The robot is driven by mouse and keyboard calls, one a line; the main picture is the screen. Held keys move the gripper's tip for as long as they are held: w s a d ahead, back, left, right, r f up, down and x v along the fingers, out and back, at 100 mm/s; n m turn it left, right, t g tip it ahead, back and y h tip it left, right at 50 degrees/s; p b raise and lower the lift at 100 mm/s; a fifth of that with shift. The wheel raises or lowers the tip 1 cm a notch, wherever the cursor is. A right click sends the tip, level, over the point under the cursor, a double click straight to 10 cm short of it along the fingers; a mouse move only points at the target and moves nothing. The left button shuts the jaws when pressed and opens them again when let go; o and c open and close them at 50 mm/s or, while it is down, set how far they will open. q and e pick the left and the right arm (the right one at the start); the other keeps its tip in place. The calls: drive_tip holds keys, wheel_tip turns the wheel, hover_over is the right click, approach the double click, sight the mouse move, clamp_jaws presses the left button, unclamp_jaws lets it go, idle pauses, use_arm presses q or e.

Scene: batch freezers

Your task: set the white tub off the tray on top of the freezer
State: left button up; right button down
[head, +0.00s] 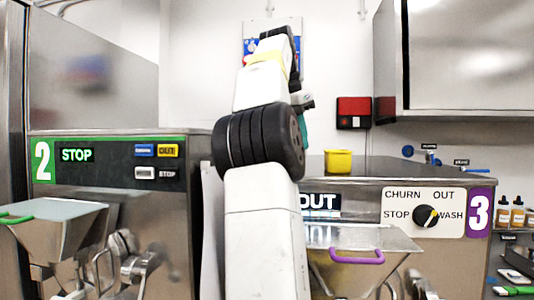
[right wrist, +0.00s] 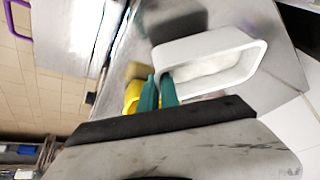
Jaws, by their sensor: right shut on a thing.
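The white tub (right wrist: 210,62) is held in my right gripper (right wrist: 160,92), whose teal fingers are shut on its rim in the right wrist view. The tub looks empty and is over a steel surface; I cannot tell whether it touches it. In the head view my right arm hides the tub, and only a little teal of the right gripper (head: 304,128) shows beside the arm. Freezer 3's steel top (head: 400,170) lies behind and right of the arm. No tray can be clearly made out. My left gripper is not in view.
A yellow tub (head: 338,161) stands on freezer 3's top and shows close to my fingers in the right wrist view (right wrist: 131,96). A purple-handled hopper (head: 365,240) is in front. Freezer 2 (head: 120,165) is left. A steel cabinet (head: 470,60) hangs at upper right.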

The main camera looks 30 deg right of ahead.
drive_tip(key=shift+w+d, duration=0.35)
drive_tip(key=shift+w, duration=0.35)
drive_tip(key=shift+w+d+f, duration=0.1)
drive_tip(key=shift+w+d, duration=0.05)
drive_tip(key=shift+w, duration=0.4)
drive_tip(key=shift+f, duration=1.75)
drive_tip(key=shift+f, duration=0.1)
drive_tip(key=c, duration=1.6)
unclamp_jaws()
